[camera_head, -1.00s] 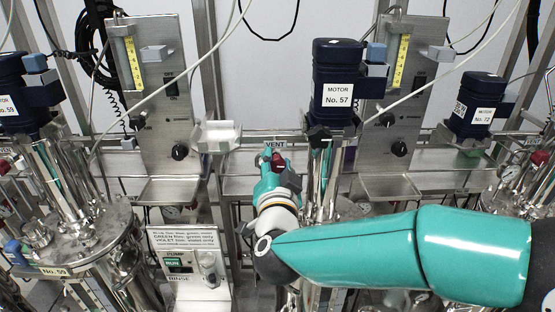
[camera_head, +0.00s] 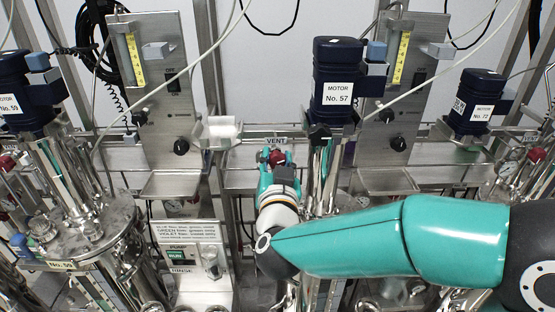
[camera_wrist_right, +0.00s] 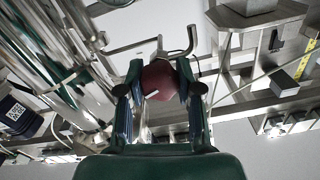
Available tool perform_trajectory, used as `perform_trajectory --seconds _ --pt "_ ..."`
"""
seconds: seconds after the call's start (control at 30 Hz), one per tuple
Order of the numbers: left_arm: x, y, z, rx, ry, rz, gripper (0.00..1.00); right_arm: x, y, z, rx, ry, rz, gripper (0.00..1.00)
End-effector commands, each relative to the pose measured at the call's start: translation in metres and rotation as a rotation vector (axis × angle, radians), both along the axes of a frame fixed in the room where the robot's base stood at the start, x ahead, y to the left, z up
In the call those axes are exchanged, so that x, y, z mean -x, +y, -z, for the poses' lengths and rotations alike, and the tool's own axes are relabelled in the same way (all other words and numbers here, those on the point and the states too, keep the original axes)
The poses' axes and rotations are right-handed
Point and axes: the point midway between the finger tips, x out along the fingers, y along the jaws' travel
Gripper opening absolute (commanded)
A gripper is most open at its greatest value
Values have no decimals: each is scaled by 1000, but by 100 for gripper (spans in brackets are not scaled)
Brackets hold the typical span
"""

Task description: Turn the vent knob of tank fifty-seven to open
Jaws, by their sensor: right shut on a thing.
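The red vent knob (camera_head: 277,157) sits under the VENT label (camera_head: 276,141), just left of the motor marked No. 57 (camera_head: 338,92). My right gripper (camera_head: 277,165) reaches it from the front, with a finger on each side of the knob. In the right wrist view the dark red knob (camera_wrist_right: 159,80) lies between the two fingers of the right gripper (camera_wrist_right: 160,85), which are shut on it. A short pale mark shows on the knob's face. Tank 57's body is largely hidden behind my right arm. My left gripper is in neither view.
Tank 59 (camera_head: 88,232) stands at the left and the motor marked No. 72 (camera_head: 475,104) at the right. A rinse pump panel (camera_head: 192,262) stands at the lower left of my arm. Another red knob (camera_head: 537,156) shows at the far right. Hoses cross the space above.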

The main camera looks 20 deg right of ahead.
Motion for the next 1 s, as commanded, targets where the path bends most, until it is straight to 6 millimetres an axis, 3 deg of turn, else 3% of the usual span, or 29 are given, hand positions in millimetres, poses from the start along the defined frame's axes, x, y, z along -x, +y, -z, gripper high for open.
perform_trajectory --seconds 0.03,0.13,0.17,0.3,0.73,1.0 --pt "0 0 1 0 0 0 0 1 1 9 0 21 -4 0" --pt "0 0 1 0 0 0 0 1 1 9 0 21 -4 0" --pt "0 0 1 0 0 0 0 1 1 9 0 21 -4 36" --pt "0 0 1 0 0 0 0 1 1 7 -1 17 -4 60" --pt "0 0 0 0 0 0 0 6 3 3 -1 6 -4 61" --pt "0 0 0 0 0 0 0 47 15 3 -1 6 -8 61"
